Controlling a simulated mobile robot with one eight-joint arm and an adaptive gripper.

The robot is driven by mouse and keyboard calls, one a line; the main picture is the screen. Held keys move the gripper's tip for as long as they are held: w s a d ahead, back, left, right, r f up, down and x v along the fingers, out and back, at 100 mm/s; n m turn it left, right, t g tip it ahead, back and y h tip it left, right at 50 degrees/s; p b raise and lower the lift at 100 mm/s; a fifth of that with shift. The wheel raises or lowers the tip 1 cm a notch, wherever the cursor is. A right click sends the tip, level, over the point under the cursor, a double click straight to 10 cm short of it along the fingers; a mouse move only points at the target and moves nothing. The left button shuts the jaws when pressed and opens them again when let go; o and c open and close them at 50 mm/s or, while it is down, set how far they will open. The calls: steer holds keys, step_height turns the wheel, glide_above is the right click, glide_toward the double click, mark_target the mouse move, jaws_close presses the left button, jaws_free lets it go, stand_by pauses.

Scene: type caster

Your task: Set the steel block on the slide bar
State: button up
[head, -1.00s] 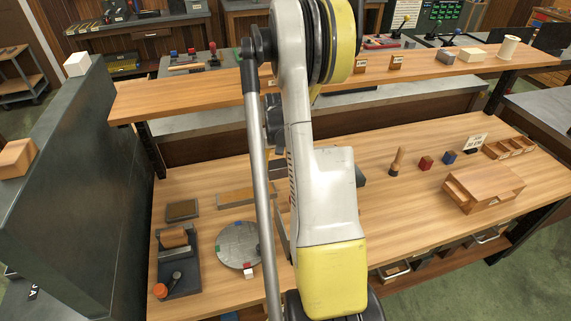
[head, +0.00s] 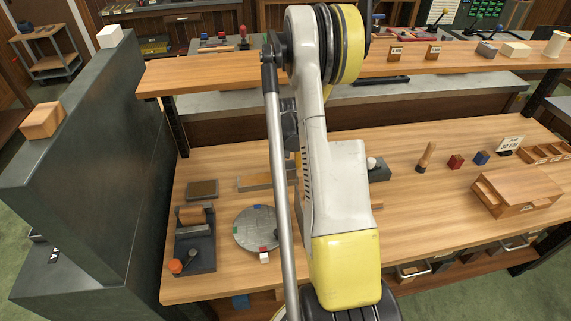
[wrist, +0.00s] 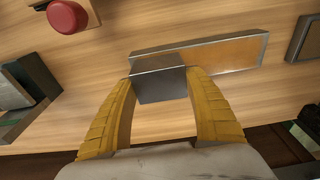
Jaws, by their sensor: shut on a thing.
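The steel block (wrist: 158,84) is a plain grey block held between the two yellow fingers of my gripper (wrist: 160,88) in the wrist view. The long flat bar that looks like the slide bar (wrist: 232,53) lies just beyond it, with a grey edge and an orange-tan face. The block overlaps the bar's left part in the picture; I cannot tell whether they touch. In the head view the bar (head: 258,183) lies on the workbench, its right part hidden behind my arm. The gripper and block are hidden there too.
On the workbench (head: 410,225) are a grey disc (head: 258,229), a dark tray with a roller (head: 196,250), a small flat block (head: 203,189) and a wooden drawer box (head: 515,192). A red round knob (wrist: 67,17) is near the bar's left. A raised shelf (head: 200,74) crosses behind.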

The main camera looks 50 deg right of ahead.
mark_target(286, 168)
steer(key=shift+f, duration=0.1)
steer(key=o, duration=1.4)
step_height(286, 168, up, 12)
steer(key=s+a+p, duration=0.1)
steer(key=p, duration=0.2)
steer(key=shift+r+p, duration=0.2)
steer(key=shift+p, duration=0.1)
steer(key=w+a+r+n+t, duration=0.1)
steer(key=a+r+n, duration=0.1)
steer(key=a+r, duration=0.55)
steer(key=a+r+n+t, duration=0.1)
steer(key=a+r, duration=0.4)
steer(key=a, duration=0.6)
steer(key=s+a+r+n+t, duration=0.1)
steer(key=s+a, duration=0.2)
steer(key=a, duration=0.3)
steer(key=s+a+r+n+t, duration=0.1)
steer(key=s+a+r+n, duration=0.1)
steer(key=a, duration=0.4)
steer(key=s+a+r+n+t+y, duration=0.1)
steer(key=s+a+n+t, duration=0.1)
steer(key=s+a, duration=0.2)
steer(key=a, duration=0.3)
steer(key=shift+s+r, duration=0.15)
steer(key=shift+s, duration=0.25)
steer(key=shift+a, duration=0.1)
